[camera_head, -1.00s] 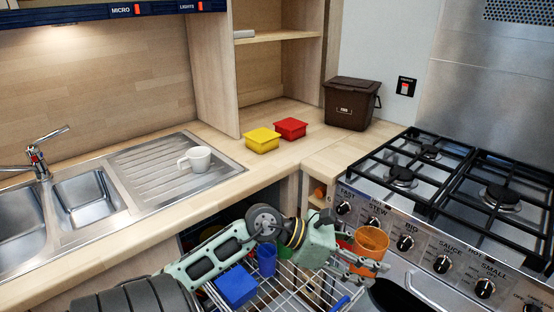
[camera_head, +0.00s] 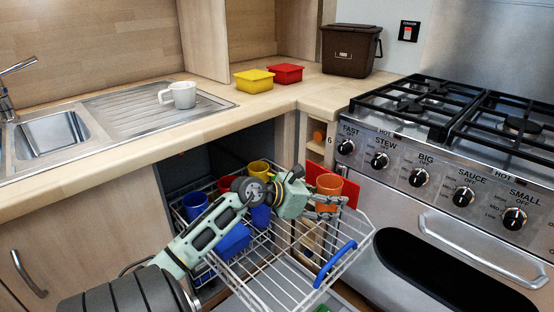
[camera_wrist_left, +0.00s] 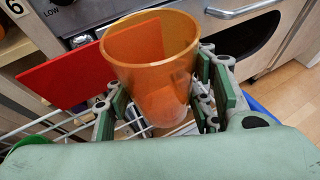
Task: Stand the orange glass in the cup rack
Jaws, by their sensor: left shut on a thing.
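The orange glass (camera_head: 328,186) is upright in my left gripper (camera_head: 326,204), whose fingers are shut on its sides. In the left wrist view the glass (camera_wrist_left: 150,62) stands between the finger pads of my left gripper (camera_wrist_left: 162,105), its open rim up. The wire cup rack (camera_head: 290,283) is pulled out below the counter. The glass is at or above the rack's far right part; I cannot tell its height over the wires. Several cups are in the rack: a yellow one (camera_head: 258,171), a blue one (camera_head: 195,206) and others partly hidden by my arm. My right gripper is not in view.
A red board (camera_head: 350,191) stands right behind the glass. A blue box (camera_head: 233,240) lies in the rack. The rack has a blue handle (camera_head: 335,264) at its front right. The cooker (camera_head: 440,200) borders it on the right. The rack's front right part looks empty.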

